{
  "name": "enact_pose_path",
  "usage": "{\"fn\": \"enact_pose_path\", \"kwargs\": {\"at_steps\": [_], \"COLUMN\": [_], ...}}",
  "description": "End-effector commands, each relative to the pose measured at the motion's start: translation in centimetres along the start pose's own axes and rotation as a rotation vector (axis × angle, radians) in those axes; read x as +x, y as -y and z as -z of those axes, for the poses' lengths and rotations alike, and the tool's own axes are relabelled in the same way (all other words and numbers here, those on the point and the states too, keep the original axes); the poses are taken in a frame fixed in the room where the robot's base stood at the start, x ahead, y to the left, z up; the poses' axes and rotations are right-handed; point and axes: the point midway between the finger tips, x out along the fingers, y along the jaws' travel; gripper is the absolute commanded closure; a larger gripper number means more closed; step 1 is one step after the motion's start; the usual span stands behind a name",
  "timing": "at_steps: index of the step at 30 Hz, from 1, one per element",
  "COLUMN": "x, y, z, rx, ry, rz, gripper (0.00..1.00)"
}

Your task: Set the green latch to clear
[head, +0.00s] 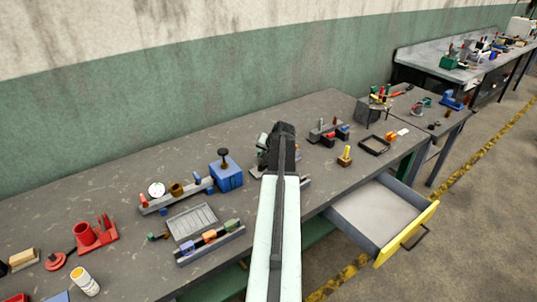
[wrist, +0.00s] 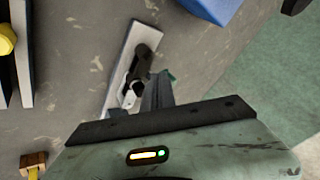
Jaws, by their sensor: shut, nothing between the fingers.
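My gripper (head: 284,130) is over the middle of the workbench, and its dark fingers (wrist: 157,92) are shut and empty in the wrist view. Just beyond them is a pale grey plate (wrist: 122,62) with a black lever-like fitting (wrist: 140,68). A small teal-green bit shows beside the fingertips, but I cannot tell whether it is the green latch. In the head view a grey-green fixture (head: 262,142) stands just left of my gripper, partly hidden by it. The latch's setting and any marking are not readable. I cannot tell whether the fingers touch the fitting.
A blue box with a black knob (head: 227,174) stands left of my arm. A grey tray (head: 193,221) and a rack of coloured blocks (head: 211,243) are nearer. A yellow-fronted drawer (head: 406,235) hangs open at right. A yellow-topped peg (head: 345,156) stands right of my gripper.

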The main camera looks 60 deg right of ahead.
Motion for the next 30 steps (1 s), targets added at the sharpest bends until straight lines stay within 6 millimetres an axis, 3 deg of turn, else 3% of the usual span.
{"fn": "enact_pose_path", "kwargs": {"at_steps": [5, 30], "x": [0.2, 0.4], "y": [0.5, -0.9], "z": [-0.1, 1.6], "rx": [0.130, 0.134], "ry": [-0.070, -0.070], "rz": [-0.071, -0.071], "gripper": [1.00, 1.00]}}
